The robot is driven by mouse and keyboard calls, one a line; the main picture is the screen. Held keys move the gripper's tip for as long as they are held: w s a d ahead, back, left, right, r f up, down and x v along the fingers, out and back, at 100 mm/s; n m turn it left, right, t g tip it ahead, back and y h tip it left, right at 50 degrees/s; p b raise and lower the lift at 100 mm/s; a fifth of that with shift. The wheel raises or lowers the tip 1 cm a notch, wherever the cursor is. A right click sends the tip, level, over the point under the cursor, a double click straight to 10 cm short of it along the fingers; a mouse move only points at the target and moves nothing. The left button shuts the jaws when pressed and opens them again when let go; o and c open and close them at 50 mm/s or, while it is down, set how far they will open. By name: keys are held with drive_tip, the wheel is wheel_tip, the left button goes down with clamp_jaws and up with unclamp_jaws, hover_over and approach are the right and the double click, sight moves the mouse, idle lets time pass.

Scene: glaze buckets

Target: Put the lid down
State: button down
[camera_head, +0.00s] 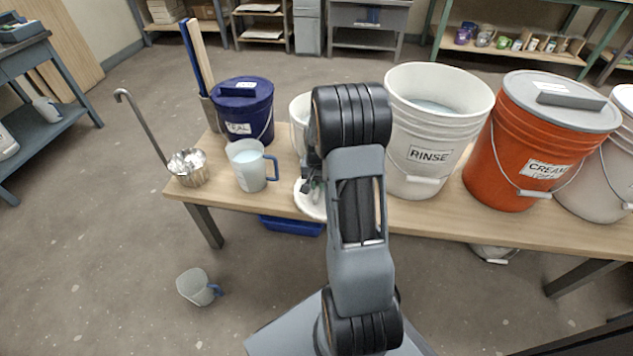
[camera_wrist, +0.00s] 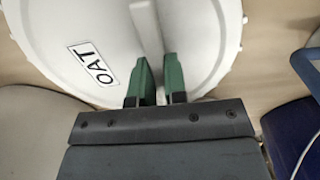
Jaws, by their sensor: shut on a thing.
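The white round lid (camera_wrist: 55,35), labelled OAT, fills most of the wrist view. My gripper (camera_wrist: 158,60) has its green fingers shut on the lid's raised white handle (camera_wrist: 145,18). In the head view my gripper (camera_head: 311,186) is mostly hidden by my arm. The lid (camera_head: 309,206) shows there as a white edge at the table's front edge, left of my arm. I cannot tell whether it touches the table. A white bucket (camera_head: 298,112) stands just behind, partly hidden by my arm; its label and top are hidden.
A blue box (camera_head: 291,226) lies below. Another jug (camera_head: 195,287) is on the floor.

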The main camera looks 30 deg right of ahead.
drive_tip(key=shift+w+d+f+b, duration=0.15)
drive_tip(key=shift+d+f+b, duration=0.1)
drive_tip(key=shift+f+b, duration=0.25)
drive_tip(key=shift+a+r, duration=0.1)
drive_tip(key=shift+r, duration=0.1)
drive_tip(key=shift+f, duration=0.1)
drive_tip(key=c, duration=1.6)
unclamp_jaws()
drive_tip(key=shift+f, duration=0.1)
drive_tip(key=o, duration=0.5)
drive_tip(key=shift+c, duration=0.2)
